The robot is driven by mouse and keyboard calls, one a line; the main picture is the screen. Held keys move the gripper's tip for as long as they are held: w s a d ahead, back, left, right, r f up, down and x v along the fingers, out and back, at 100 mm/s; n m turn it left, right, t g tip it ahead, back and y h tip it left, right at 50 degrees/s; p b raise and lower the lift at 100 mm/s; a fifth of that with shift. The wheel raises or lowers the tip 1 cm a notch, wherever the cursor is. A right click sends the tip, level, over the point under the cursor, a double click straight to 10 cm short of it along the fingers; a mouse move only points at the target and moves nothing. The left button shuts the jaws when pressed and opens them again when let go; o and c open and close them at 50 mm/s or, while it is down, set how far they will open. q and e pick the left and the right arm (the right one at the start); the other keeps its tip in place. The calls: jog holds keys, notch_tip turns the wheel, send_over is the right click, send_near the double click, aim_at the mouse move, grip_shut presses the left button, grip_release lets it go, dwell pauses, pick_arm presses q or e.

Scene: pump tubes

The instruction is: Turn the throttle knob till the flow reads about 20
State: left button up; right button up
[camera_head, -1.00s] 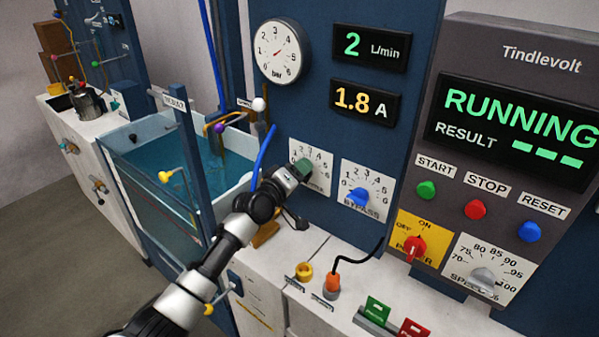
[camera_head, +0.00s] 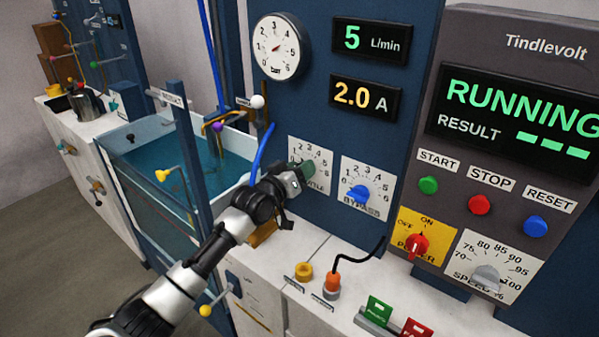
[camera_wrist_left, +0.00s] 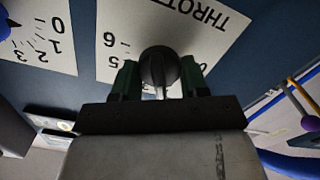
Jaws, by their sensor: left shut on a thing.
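The throttle knob (camera_wrist_left: 159,66) shows dark and round between my left gripper's two fingers in the left wrist view, in front of its white scale plate (camera_wrist_left: 120,30). In the head view my left gripper (camera_head: 303,172) is shut on the knob and hides most of it; the throttle plate (camera_head: 322,157) shows around it. The flow display (camera_head: 370,41) reads 5 L/min. My right gripper is not in view.
The blue bypass knob (camera_head: 358,194) is close on the right. A 2.0 A display (camera_head: 364,98) and a round bar gauge (camera_head: 279,47) are above. The Tindlevolt panel (camera_head: 478,110) reads RUNNING. A water tank (camera_head: 150,150) stands at left.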

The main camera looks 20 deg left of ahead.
pick_arm(q)
jog(key=m, duration=0.4)
jog(key=shift+d+m, duration=0.1)
jog(key=shift+m, duration=0.3)
dwell(0.4)
jog(key=o, duration=0.9)
jog(key=shift+c, duration=0.2)
jog(key=shift+s, duration=0.1)
jog(key=b+v, duration=0.1)
jog(key=v, duration=0.9)
jog(key=shift+s+b, duration=0.3)
jog(key=shift+s, duration=0.05)
